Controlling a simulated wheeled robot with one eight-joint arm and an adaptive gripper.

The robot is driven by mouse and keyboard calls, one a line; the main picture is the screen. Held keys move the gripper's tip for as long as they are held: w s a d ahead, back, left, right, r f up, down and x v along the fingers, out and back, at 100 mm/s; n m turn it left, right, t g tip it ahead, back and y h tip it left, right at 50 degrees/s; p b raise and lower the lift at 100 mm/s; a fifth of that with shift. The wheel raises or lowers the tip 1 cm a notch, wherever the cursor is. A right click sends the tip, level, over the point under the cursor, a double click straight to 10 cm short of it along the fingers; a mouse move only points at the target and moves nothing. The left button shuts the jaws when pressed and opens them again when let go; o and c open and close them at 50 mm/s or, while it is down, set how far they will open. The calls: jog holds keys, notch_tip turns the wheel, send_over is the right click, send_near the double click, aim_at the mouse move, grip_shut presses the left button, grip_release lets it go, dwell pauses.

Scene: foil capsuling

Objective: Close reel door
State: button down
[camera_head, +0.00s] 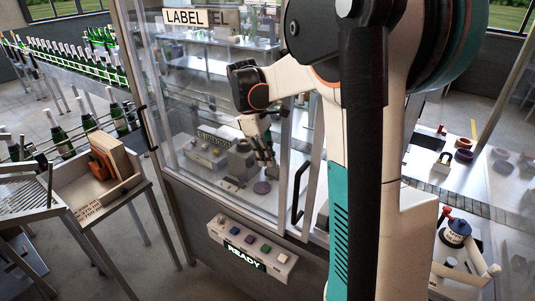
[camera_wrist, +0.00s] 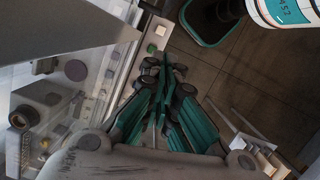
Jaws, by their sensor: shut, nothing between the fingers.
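The glazed machine front (camera_head: 215,125) fills the middle of the head view, with a LABEL sign at its top. A clear panel in a metal frame with a black handle (camera_head: 300,186) stands at its right. I cannot tell for sure which panel is the reel door, or how far it stands open. My gripper (camera_head: 265,160) points down at the machine front, right of the middle of the glass. Whether it touches the glass cannot be seen. The wrist view shows my gripper (camera_wrist: 163,68) with its dark teal fingers together and nothing between them.
A button box (camera_head: 250,248) showing READY juts out below the glass; its buttons (camera_wrist: 151,48) also show in the wrist view. A purple disc (camera_head: 262,187) lies behind the glass. A wooden tray (camera_head: 95,190) and a bottle conveyor (camera_head: 75,60) stand left. A cluttered bench (camera_head: 460,180) stands right.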

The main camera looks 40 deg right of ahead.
jog(key=s+d+f+p, duration=0.1)
jog(key=s+d+f, duration=0.2)
jog(key=f, duration=0.3)
jog(key=shift+s+f, duration=0.3)
jog(key=shift+s, duration=0.6)
jog(key=shift+s, duration=0.1)
